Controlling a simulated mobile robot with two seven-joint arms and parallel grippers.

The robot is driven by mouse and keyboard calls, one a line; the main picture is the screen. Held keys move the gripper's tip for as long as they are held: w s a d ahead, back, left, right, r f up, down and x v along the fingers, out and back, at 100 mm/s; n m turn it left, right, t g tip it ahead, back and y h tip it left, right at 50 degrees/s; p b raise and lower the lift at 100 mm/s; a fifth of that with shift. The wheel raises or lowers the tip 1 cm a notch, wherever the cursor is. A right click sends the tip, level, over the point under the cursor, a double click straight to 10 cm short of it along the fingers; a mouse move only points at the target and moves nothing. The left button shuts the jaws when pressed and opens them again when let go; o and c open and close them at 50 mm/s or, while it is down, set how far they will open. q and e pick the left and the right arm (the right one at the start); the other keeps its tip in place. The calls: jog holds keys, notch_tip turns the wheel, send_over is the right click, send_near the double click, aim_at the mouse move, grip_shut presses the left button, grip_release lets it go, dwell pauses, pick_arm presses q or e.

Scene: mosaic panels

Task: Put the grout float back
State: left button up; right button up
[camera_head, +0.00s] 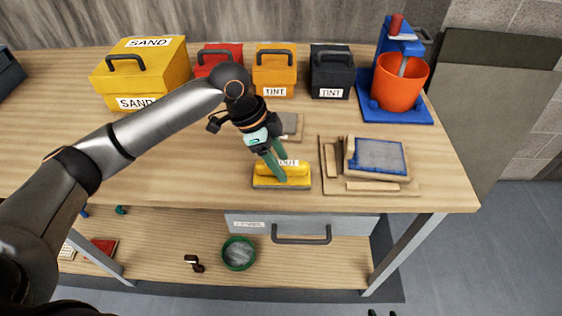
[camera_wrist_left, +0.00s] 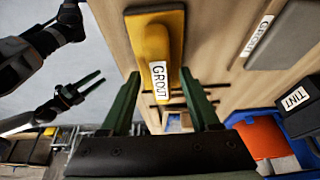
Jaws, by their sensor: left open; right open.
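The grout float (camera_head: 264,183) lies near the front edge of the workbench, with a yellow handle labelled GROUT and a flat base. It also shows in the left wrist view (camera_wrist_left: 152,48), where its handle runs down between my fingers. My left gripper (camera_head: 284,181) is open over the float, one finger on each side of the handle; in the left wrist view its fingers (camera_wrist_left: 160,88) stand apart, and I cannot tell whether they touch it. My right gripper (camera_wrist_left: 92,84) is open and empty, away from the bench; only its tips show at the head view's bottom edge.
A board with a framed blue mosaic panel (camera_head: 378,156) lies right of the float. Behind stand a yellow SAND box (camera_head: 160,75), red, orange (camera_head: 275,70) and black TINT boxes (camera_head: 332,72), and a blue stand with an orange bucket (camera_head: 398,88). A grey drawer (camera_head: 340,226) hangs below the top.

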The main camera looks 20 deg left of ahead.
pick_arm(q)
jog(key=v, duration=1.1)
